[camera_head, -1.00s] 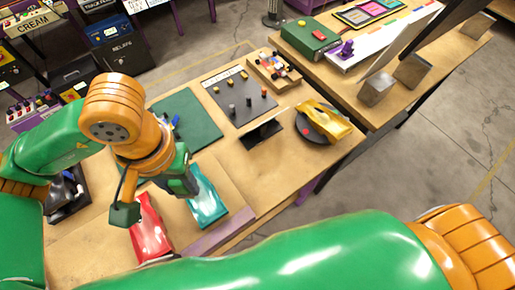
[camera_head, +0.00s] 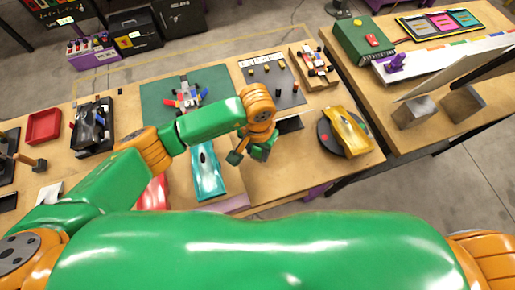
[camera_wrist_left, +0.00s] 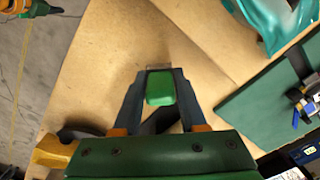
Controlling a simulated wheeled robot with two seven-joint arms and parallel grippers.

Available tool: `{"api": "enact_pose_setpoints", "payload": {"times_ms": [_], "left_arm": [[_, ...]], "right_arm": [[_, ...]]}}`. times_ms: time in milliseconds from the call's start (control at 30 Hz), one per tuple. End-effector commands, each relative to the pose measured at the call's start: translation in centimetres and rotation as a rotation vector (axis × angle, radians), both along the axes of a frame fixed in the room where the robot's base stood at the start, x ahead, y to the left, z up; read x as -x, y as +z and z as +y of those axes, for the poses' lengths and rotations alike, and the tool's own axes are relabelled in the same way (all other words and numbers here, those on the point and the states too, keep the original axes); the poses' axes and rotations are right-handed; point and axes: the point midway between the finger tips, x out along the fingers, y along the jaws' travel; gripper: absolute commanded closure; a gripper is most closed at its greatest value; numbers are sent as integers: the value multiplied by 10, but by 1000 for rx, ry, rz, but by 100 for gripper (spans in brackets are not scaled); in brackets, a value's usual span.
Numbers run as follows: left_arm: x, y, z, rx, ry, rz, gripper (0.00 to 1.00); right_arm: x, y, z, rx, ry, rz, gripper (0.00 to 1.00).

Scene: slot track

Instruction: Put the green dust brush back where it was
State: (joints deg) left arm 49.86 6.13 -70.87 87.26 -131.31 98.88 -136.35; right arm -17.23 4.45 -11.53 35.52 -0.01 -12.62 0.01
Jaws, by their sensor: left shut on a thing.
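My left gripper (camera_head: 256,150) hangs over the bare wood of the front table, right of the teal car body. In the left wrist view its fingers (camera_wrist_left: 160,75) are shut on the green dust brush (camera_wrist_left: 160,90), whose green block shows between the tips. In the head view the gripper hides the brush. A small black stand (camera_head: 290,125) sits just beyond the gripper, partly covered by it. A green and orange part at the top left of the wrist view looks like my right gripper (camera_wrist_left: 35,8); its jaws cannot be made out.
The teal car body (camera_head: 207,172) lies left of the gripper, with a red one (camera_head: 153,192) partly hidden. A yellow car (camera_head: 347,130) rests on a dark turntable at right. A green mat (camera_head: 155,92) and dark pegboard (camera_head: 283,88) lie behind. Bare wood (camera_head: 275,175) is free in front.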

Motion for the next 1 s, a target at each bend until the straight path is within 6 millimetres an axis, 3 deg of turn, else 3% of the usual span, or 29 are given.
{"api": "enact_pose_setpoints", "payload": {"times_ms": [67,467,500,600,867,967,1000], "left_arm": [[1,-6,0,1,4,5,100],[-1,-18,0,1,1,-3,100],[-1,-18,0,1,1,-3,56],[0,-16,0,2,2,-1,29],[0,-16,0,3,2,-1,29],[0,-9,0,3,3,1,29],[-1,-7,0,4,2,-4,29]], "right_arm": [[0,11,-1,1,0,0,50],[0,3,-3,4,-1,-1,50],[0,3,-3,4,-1,-1,50],[-1,4,-3,4,-1,-1,50],[-1,4,-3,4,-1,-1,50],[-1,13,-3,4,0,-1,50],[-1,7,-3,4,0,-1,50]]}}
